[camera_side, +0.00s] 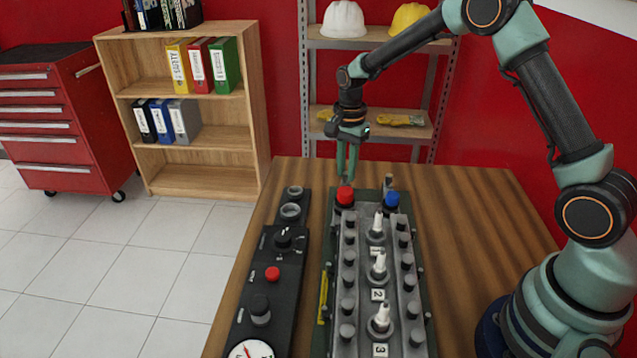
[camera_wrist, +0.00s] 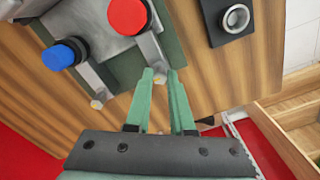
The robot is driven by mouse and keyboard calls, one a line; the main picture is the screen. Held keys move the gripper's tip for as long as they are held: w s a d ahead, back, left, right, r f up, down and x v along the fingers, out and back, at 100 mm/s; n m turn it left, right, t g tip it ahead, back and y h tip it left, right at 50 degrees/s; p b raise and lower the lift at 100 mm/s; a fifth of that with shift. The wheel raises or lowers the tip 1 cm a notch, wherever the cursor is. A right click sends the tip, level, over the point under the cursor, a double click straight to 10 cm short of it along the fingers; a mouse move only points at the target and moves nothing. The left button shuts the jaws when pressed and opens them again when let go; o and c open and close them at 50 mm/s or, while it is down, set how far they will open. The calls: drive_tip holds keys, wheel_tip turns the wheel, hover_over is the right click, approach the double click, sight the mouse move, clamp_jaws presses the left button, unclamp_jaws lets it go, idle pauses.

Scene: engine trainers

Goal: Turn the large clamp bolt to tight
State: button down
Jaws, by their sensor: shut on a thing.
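My gripper (camera_side: 346,170) reaches down at the far end of the engine trainer (camera_side: 333,215), just behind the red cap (camera_side: 345,195). In the wrist view my gripper's green fingertips (camera_wrist: 161,73) are close together at the end of a grey clamp arm (camera_wrist: 150,47) beside the red cap. They are shut on the clamp bolt there, which is mostly hidden between them. I cannot tell how far the bolt is turned. A similar smaller-looking bolt (camera_wrist: 98,103) stands free at the end of another clamp arm beside the blue cap (camera_wrist: 59,56).
Spark plugs (camera_side: 379,268) and several dark knobs line the trainer. A black panel (camera_side: 262,290) with a red button and a gauge lies to its left. The wooden table (camera_side: 470,240) is bare to the right. A shelf rack (camera_side: 320,90) stands behind.

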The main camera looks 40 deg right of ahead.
sight(346, 173)
drive_tip(key=shift+r, duration=0.1)
idle(0.3)
drive_tip(key=c, duration=0.8)
unclamp_jaws()
drive_tip(key=shift+r, duration=6)
